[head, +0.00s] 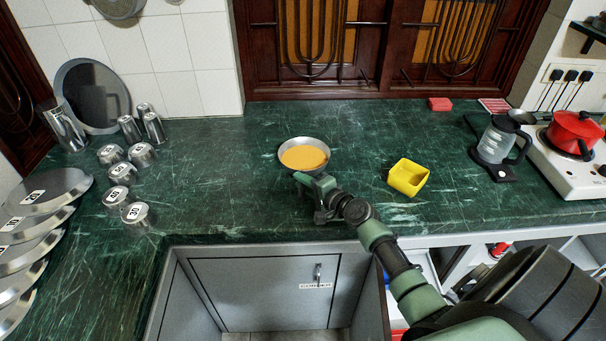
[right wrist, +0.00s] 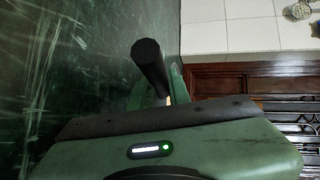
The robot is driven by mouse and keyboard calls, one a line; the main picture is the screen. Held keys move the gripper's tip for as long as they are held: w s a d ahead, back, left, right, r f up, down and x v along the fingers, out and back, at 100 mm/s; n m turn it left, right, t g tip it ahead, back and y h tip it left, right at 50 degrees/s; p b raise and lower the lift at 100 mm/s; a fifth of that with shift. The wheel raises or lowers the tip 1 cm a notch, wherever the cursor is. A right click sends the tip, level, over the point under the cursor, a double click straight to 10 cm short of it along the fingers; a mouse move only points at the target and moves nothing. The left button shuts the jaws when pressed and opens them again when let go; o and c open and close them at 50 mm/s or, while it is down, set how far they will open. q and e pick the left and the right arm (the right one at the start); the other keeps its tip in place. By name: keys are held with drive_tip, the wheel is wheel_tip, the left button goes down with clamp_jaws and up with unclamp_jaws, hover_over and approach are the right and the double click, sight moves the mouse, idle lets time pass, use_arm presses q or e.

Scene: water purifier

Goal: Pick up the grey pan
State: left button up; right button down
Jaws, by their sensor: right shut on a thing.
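The grey pan (head: 282,158) is on or just above the green counter in the middle of the head view; I cannot tell if it touches. It is round, with a flat orange content inside. My right gripper (head: 312,182) is at its near side, shut on its handle. In the right wrist view, the dark handle (right wrist: 148,58) sticks out between the green fingers of my right gripper (right wrist: 160,92). The pan's bowl is hidden in that view. My left gripper is not in view.
A yellow container (head: 408,177) stands right of the pan. A glass jug (head: 497,140) and a red pot (head: 573,130) on a white stove are farther right. Steel cups (head: 118,172) stand at the left. An open recess (head: 265,290) lies in front of the counter. Counter around the pan is clear.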

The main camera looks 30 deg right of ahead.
drive_tip(key=shift+r, duration=0.25)
